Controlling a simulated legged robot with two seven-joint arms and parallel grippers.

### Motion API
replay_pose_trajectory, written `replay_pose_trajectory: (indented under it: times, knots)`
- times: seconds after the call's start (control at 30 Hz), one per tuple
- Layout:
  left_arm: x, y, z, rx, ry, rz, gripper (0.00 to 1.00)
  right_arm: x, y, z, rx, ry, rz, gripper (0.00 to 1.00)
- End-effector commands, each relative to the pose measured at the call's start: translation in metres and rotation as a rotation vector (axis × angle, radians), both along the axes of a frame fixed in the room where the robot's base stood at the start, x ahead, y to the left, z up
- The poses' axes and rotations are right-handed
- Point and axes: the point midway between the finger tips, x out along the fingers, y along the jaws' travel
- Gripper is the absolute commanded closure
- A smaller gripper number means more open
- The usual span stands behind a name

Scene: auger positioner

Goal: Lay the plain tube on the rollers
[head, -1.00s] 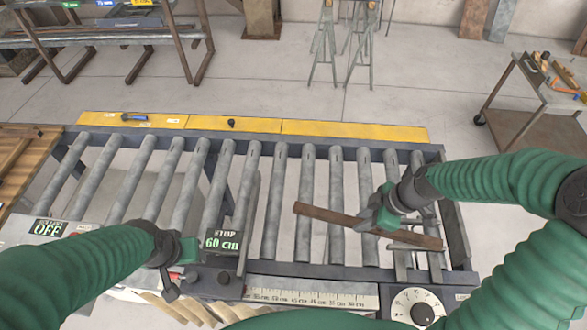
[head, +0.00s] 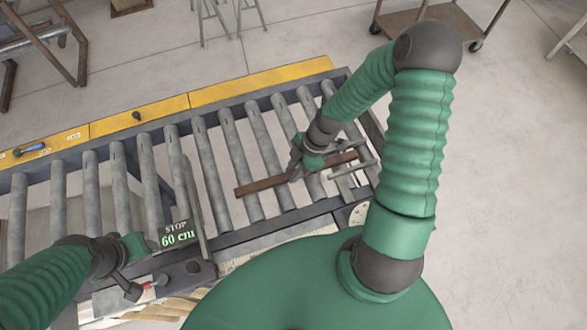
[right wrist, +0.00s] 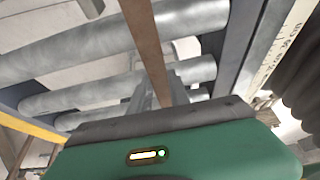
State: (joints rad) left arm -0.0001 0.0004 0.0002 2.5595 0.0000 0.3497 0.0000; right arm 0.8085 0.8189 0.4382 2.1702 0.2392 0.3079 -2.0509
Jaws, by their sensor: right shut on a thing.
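The plain tube (head: 259,185) is a long brown square bar lying across the line of several grey rollers (head: 240,155) at the right part of the conveyor. My right gripper (head: 300,167) is shut on the tube near its right half. In the right wrist view the brown tube (right wrist: 147,45) runs away from the gripper above the rollers (right wrist: 100,40); whether it touches them I cannot tell. My left gripper (head: 135,248) is beside the stop display at the front edge of the conveyor; its fingers are not clear enough to judge.
The stop display (head: 177,233) reads 60 cm, and an upright stop plate (head: 194,205) stands beside it. A yellow rail (head: 230,90) edges the conveyor's far side, with a blue-handled tool (head: 30,149) on it. A cart (head: 430,20) stands at the back right; the floor between is clear.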

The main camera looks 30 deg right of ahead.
Motion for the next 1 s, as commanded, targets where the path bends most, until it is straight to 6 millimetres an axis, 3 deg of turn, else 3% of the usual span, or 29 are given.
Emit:
replay_pose_trajectory:
  times: [0.2, 0.23, 0.4, 0.77, 0.87, 1.0]
  knots:
    - [0.000, 0.000, -0.004, 0.000, 0.000, 0.000, 0.48, -0.001, -0.001, -0.004, 0.001, 0.002, 0.000, 1.00]
    - [0.000, 0.000, -0.004, 0.000, 0.001, 0.000, 0.48, -0.001, -0.001, -0.005, 0.002, 0.003, 0.000, 0.76]
    - [0.000, 0.000, -0.003, 0.000, 0.000, 0.000, 0.48, 0.000, -0.001, -0.003, 0.002, 0.004, 0.000, 0.56]
    - [0.000, 0.000, -0.002, 0.000, 0.000, 0.000, 0.48, 0.000, -0.003, 0.003, 0.001, 0.001, -0.001, 0.56]
    - [0.000, 0.000, -0.008, 0.000, 0.000, 0.000, 0.48, -0.001, -0.011, 0.017, -0.003, -0.002, -0.002, 0.56]
    - [0.000, 0.000, -0.015, 0.000, 0.001, 0.000, 0.48, -0.004, -0.025, 0.051, -0.005, -0.002, -0.005, 0.56]
